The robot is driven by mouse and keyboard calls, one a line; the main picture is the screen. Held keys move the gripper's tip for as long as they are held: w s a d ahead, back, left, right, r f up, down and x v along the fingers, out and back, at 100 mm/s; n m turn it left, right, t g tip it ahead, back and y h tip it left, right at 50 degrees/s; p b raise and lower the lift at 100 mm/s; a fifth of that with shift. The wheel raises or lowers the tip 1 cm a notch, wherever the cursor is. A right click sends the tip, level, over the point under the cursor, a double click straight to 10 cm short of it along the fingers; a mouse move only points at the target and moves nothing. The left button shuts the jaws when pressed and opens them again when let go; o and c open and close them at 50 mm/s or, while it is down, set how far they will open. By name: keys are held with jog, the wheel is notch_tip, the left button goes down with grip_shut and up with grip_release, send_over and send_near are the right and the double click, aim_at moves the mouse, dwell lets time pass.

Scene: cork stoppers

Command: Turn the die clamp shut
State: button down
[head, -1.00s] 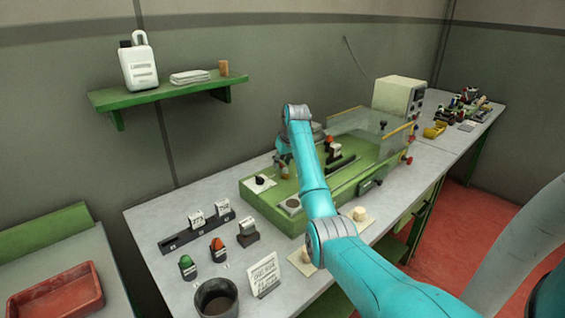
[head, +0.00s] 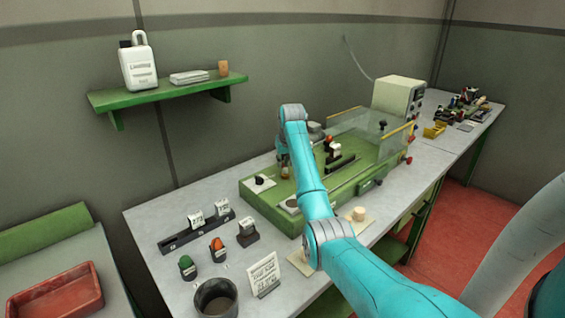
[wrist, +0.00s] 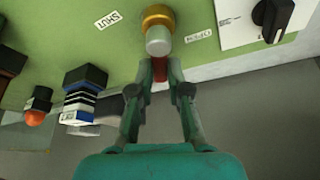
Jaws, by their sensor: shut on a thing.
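The die clamp shows at the top of the wrist view as a brass ring (wrist: 158,14) with a pale round hub and a red lever (wrist: 160,74). My gripper (wrist: 160,66) has its fingers closed on the red lever, one on each side. The SHUT label (wrist: 109,19) lies left of the clamp and the OPEN label (wrist: 199,36) to its right, on the green bed. The lever points toward the gripper, at neither label. In the head view my gripper (head: 284,170) is over the left part of the green machine (head: 345,188), and my arm hides part of it.
A black dial (wrist: 272,15) on a white plate is right of the clamp. A black-and-white block (wrist: 84,92) and an orange-tipped piece (wrist: 38,106) stand left. A clear guard (head: 370,135) covers the machine's rear. A dark cup (head: 215,298) stands at the bench front.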

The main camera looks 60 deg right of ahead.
jog(key=m, duration=0.2)
jog(key=m+g+h, duration=0.1)
jog(key=shift+s+d+m, duration=0.25)
jog(key=shift+m, duration=0.05)
jog(key=m, duration=0.1)
jog(key=m+g, duration=0.1)
jog(key=m, duration=0.1)
jog(key=shift+s+d+m+h, duration=0.15)
jog(key=shift+s+m+h, duration=0.15)
jog(key=m+g, duration=0.1)
jog(key=m, duration=0.1)
jog(key=s+m+g, duration=0.1)
jog(key=m, duration=0.2)
jog(key=shift+s+m+g, duration=0.1)
jog(key=shift+m+g, duration=0.2)
jog(key=c, duration=1.1)
grip_release()
jog(key=v, duration=1.2)
